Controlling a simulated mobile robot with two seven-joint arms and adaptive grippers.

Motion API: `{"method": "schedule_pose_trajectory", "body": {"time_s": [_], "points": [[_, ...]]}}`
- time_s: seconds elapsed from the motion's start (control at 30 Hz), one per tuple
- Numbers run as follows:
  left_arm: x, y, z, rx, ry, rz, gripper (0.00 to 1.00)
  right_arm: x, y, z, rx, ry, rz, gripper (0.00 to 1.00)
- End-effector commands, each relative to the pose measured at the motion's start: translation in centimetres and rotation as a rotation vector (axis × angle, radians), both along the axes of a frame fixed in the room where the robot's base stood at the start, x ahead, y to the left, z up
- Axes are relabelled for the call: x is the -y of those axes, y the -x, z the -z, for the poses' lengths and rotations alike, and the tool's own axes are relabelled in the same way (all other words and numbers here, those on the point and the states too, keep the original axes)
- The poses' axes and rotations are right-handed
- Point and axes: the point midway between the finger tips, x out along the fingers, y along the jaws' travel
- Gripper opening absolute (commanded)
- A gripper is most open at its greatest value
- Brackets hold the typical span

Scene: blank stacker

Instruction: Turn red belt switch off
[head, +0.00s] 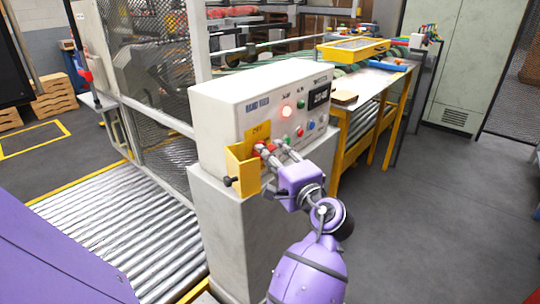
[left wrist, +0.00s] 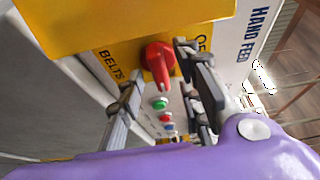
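The red belt switch (left wrist: 158,58) is a rotary knob on a yellow plate (left wrist: 133,62) lettered BELTS. Its handle points to the lower part of the left wrist view. In the head view the red switch (head: 259,148) shows small and partly covered at the panel's lower left. My left gripper (head: 272,153) is at the panel front, its fingers apart. In the left wrist view the left gripper (left wrist: 160,72) has one finger on each side of the knob; the right-hand finger is very close to it. I cannot tell whether it touches. My right gripper is not in view.
A yellow guard box (head: 241,171) sticks out just left of the switch. The white control box (head: 228,108) has a lit red lamp (head: 286,112) and several small buttons. A roller conveyor (head: 120,225) lies at the left. The floor (head: 440,200) at the right is clear.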

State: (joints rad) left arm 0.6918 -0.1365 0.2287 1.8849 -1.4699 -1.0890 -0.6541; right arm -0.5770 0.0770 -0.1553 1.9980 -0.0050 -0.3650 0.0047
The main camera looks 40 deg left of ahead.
Motion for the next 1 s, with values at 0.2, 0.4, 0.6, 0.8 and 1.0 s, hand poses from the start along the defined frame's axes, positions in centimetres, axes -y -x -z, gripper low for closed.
{"method": "schedule_pose_trajectory", "body": {"time_s": [0.2, 0.4, 0.6, 0.8, 1.0], "points": [[-0.66, -0.34, 0.03, 0.000, 0.001, 0.001, 0.33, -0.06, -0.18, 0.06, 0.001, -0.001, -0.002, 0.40], [-0.63, -0.33, 0.07, 0.000, 0.001, 0.001, 0.26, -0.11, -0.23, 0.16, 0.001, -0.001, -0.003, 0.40], [-0.62, -0.31, 0.08, 0.000, 0.001, 0.001, 0.00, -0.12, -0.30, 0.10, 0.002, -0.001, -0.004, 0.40], [-0.61, -0.31, 0.11, 0.002, 0.001, 0.001, 0.00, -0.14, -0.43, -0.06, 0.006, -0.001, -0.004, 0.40], [-0.61, -0.32, 0.45, 0.037, 0.003, 0.001, 0.00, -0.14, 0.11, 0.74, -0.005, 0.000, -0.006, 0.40]]}}
